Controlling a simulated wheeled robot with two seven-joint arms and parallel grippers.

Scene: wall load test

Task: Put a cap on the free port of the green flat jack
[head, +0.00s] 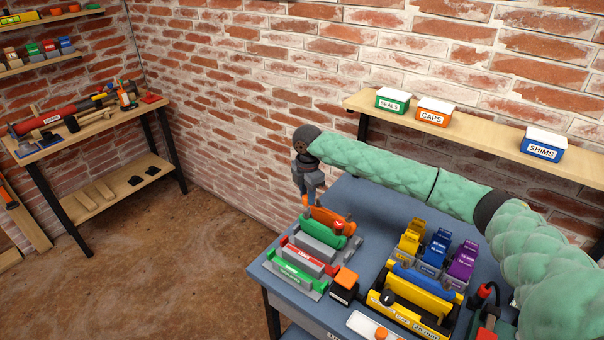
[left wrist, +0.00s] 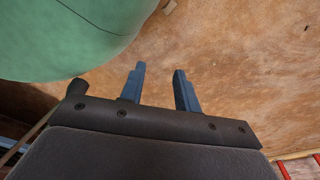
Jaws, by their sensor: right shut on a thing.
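My right gripper (head: 306,196) hangs from the green-sleeved arm, pointing down over the far left corner of the blue-grey bench. It is shut on a small orange piece, which looks like a cap (head: 305,202), just above the rack. Below it, a row of flat jacks stands in grey holders. A green one with a label (head: 295,273) is at the front, and another green piece (head: 312,229) is farther back, near an orange one. The free port cannot be made out. In the left wrist view my left gripper (left wrist: 160,86) is open and empty above the brown floor.
A red labelled piece (head: 306,256) lies between the green ones. A black box with an orange top (head: 345,282) and a yellow case (head: 412,304) stand to the right. The orange CAPS box (head: 434,117) sits on the wall shelf. Brick wall is close behind my right gripper.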

